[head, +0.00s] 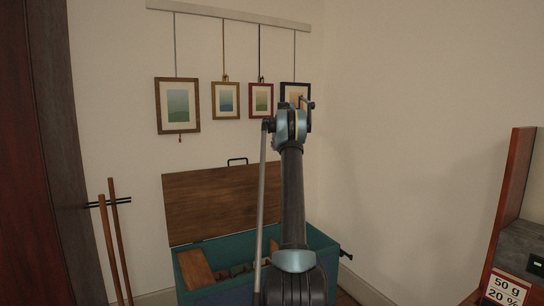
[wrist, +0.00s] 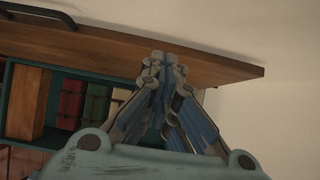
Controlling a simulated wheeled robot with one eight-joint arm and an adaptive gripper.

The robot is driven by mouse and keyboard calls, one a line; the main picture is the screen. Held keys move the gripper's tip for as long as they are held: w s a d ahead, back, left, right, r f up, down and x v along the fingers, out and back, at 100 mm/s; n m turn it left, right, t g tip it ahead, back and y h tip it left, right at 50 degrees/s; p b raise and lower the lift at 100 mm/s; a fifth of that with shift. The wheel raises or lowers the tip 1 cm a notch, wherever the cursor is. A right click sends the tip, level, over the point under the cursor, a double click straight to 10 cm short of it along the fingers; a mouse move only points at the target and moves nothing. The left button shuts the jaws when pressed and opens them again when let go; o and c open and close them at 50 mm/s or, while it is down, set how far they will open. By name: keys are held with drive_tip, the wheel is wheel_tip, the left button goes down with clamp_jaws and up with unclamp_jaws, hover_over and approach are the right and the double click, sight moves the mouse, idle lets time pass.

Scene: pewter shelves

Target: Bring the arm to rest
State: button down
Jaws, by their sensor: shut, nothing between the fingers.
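My arm (head: 292,205) stands upright in the middle of the head view, in front of the open chest and the framed pictures. My gripper (wrist: 165,65) shows in the wrist view with its fingers drawn together at the tips, shut and empty. It is in front of the chest's wooden lid in that view. I cannot make out the fingers in the head view.
The teal chest (head: 325,252) has its wooden lid (head: 215,205) raised; red, green and pale blocks lie inside. Several framed pictures hang from a wall rail (head: 228,14). Wooden poles (head: 106,250) lean at left. A sign (head: 506,289) is at lower right.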

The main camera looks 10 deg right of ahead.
drive_tip(key=s+a+r+n+g, duration=0.1)
drive_tip(key=s+a+r+n, duration=0.25)
drive_tip(key=s, duration=0.55)
drive_tip(key=s+a+r+n, duration=0.3)
drive_tip(key=s+a+n, duration=0.2)
drive_tip(key=s, duration=0.4)
drive_tip(key=s+a+f+n+g, duration=0.15)
drive_tip(key=s+a+n, duration=0.25)
drive_tip(key=s, duration=0.7)
drive_tip(key=s+a+f+n, duration=0.25)
drive_tip(key=s+n, duration=0.25)
drive_tip(key=s, duration=0.7)
drive_tip(key=s+a+f+n, duration=0.1)
drive_tip(key=s+f+n, duration=0.4)
drive_tip(key=s+f, duration=0.4)
drive_tip(key=s+a+f+n+g+h, duration=0.1)
drive_tip(key=s+f+n, duration=0.4)
drive_tip(key=s, duration=1.2)
drive_tip(key=s+a+f+n, duration=0.3)
drive_tip(key=s+f+n, duration=0.3)
drive_tip(key=s+f, duration=0.7)
drive_tip(key=shift+s+g+h, duration=0.3)
drive_tip(key=shift+s+g, duration=0.05)
drive_tip(key=shift+s, duration=0.05)
